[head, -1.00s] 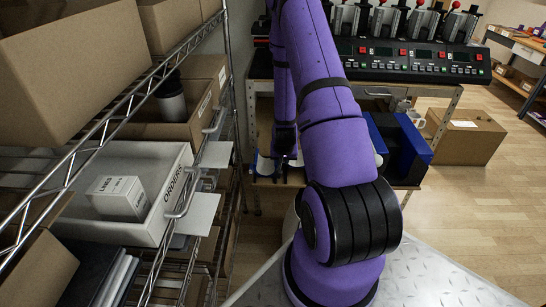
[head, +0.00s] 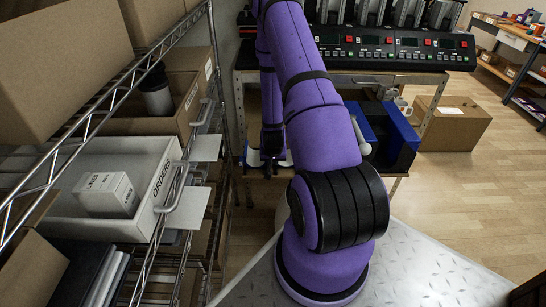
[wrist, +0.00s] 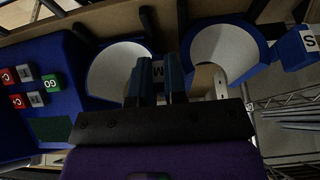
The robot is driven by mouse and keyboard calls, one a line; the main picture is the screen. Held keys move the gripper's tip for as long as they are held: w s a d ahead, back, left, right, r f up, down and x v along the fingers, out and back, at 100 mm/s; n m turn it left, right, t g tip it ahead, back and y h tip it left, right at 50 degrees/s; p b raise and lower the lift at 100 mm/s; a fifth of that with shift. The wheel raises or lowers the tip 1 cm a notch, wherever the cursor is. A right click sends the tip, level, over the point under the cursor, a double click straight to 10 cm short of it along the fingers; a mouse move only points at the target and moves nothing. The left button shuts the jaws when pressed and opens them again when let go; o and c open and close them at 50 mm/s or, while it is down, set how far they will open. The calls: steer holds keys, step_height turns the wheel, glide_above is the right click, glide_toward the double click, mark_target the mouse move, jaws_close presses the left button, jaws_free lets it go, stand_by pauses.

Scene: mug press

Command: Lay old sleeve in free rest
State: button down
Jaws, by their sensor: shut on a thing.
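My gripper (wrist: 157,84) shows in the wrist view with its two dark fingers close together. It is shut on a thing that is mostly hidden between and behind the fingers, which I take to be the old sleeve. Two blue rests with pale curved faces, a left one (wrist: 118,70) and a right one (wrist: 222,52), lie on either side of the fingers. A label with M (wrist: 158,68) shows between the fingers. I cannot tell whether either pale face is a sleeve or bare rest. In the head view my gripper (head: 272,158) is low at the bench's lower shelf, partly hidden by my arm.
A blue block with an S label (wrist: 309,42) stands at the right. A blue panel with letter tiles (wrist: 30,90) is at the left. The press console (head: 390,45) tops the bench. A wire rack with an ORDERS bin (head: 150,205) borders the left. A cardboard box (head: 455,122) stands on the floor.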

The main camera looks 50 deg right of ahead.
steer(key=shift+f, duration=0.35)
jaws_free()
stand_by(0.6)
stand_by(0.5)
steer(key=shift+r, duration=4)
